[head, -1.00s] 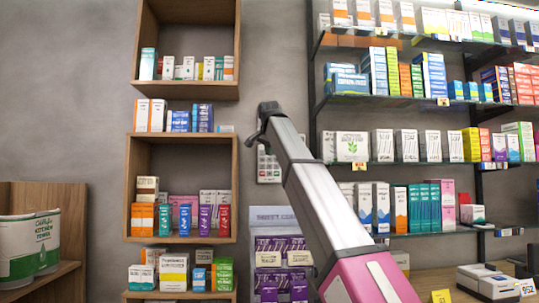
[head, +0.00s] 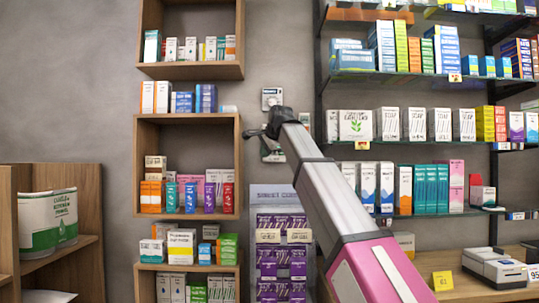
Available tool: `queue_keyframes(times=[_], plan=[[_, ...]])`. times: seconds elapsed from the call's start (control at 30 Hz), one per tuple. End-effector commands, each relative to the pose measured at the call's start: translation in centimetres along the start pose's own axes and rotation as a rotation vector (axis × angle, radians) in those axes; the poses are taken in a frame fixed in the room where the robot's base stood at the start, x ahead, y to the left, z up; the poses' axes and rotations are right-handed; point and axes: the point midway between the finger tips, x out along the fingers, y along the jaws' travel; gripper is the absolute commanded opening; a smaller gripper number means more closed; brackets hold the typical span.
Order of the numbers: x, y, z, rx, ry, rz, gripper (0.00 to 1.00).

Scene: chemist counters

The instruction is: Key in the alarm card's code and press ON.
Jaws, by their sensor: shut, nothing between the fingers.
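My gripper (head: 250,133) is at the far end of my raised arm, shut and empty, in front of the grey wall between the wooden shelves and the glass shelving. A pale keypad (head: 272,157) is on the wall behind it; the gripper and arm cover most of it, and its digits cannot be read. A small pale panel (head: 271,98) is on the wall just above the gripper; I cannot tell whether it is the alarm card, and no code is legible. Whether the gripper touches the keypad cannot be told.
A wooden shelf unit (head: 238,160) with medicine boxes stands close to the left of the gripper. Glass shelves (head: 420,144) with many boxes are to the right. A display stand (head: 268,193) with purple boxes is below. A wooden counter (head: 470,290) is at lower right.

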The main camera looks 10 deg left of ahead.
Motion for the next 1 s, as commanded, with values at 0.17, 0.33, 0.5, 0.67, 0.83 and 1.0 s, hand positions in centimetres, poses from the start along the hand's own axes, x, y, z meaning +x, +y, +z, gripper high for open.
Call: queue_keyframes(times=[0.17,0.33,0.5,0.67,0.83,1.0], plan=[[0.0,-0.1,-0.1,-0.002,0.001,0.001,0.0],[0.3,-0.3,-0.3,-0.002,0.001,0.002,0.0],[1.2,-1.0,-0.9,-0.002,0.001,0.002,0.0],[2.4,-2.0,-1.9,-0.003,0.002,0.001,0.0],[4.0,-3.1,-3.0,-0.003,0.002,0.002,0.0],[5.3,-4.1,-4.0,-0.003,0.001,0.002,0.0]])
